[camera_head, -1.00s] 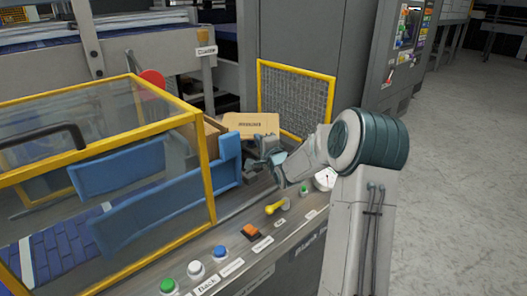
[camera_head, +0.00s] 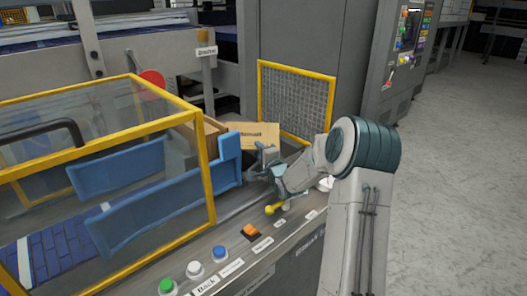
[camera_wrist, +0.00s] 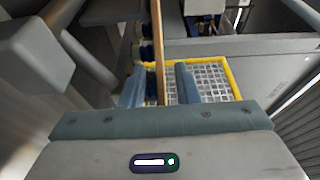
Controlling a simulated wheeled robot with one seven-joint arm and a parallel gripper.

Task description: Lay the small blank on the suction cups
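The small blank (camera_head: 258,134) is a tan cardboard sheet with dark print, beside the brown carton and in front of the mesh guard. In the wrist view the blank (camera_wrist: 158,45) shows edge-on as a thin tan strip between my two blue-grey fingers. My gripper (camera_head: 262,165) is at its lower edge in the head view and holds it raised; the gripper also shows in the wrist view (camera_wrist: 160,88). Dark round pieces with tan rings (camera_wrist: 144,50), possibly the suction cups, lie just left of the blank. I cannot tell whether they touch it. The cups are hidden in the head view.
A yellow-framed clear guard (camera_head: 205,170) and blue panels (camera_head: 165,195) stand to the left. A yellow-framed mesh guard (camera_head: 296,100) stands behind. A button panel (camera_head: 235,262) with a yellow-knobbed lever (camera_head: 270,210) runs below my arm. Open floor lies right.

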